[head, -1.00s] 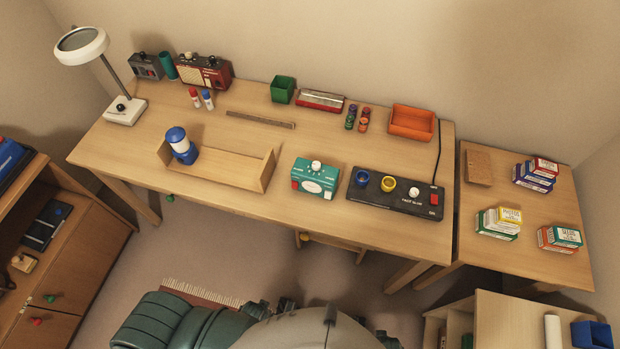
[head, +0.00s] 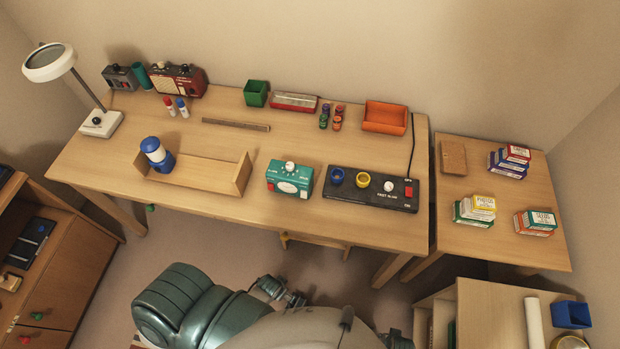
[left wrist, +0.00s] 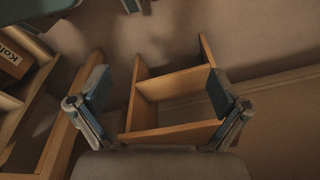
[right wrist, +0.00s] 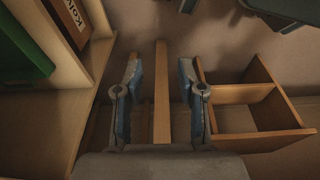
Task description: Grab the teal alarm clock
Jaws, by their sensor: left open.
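The teal alarm clock (head: 290,178) stands upright near the front edge of the desk (head: 230,212), with a white knob on top, a pale label on its front and a red patch. It does not show in either wrist view. My left gripper (left wrist: 158,85) is open and empty, its fingers spread wide. In the head view it is partly seen low in front of the desk, apart from the clock. My right gripper (right wrist: 160,68) is open with a narrower gap. A wooden board shows beyond its fingers, and I see no grip on it.
A black panel (head: 372,198) with cups and a knob lies right of the clock. Wooden compartments (left wrist: 175,85) are below my left gripper. The desk strip behind the clock is clear.

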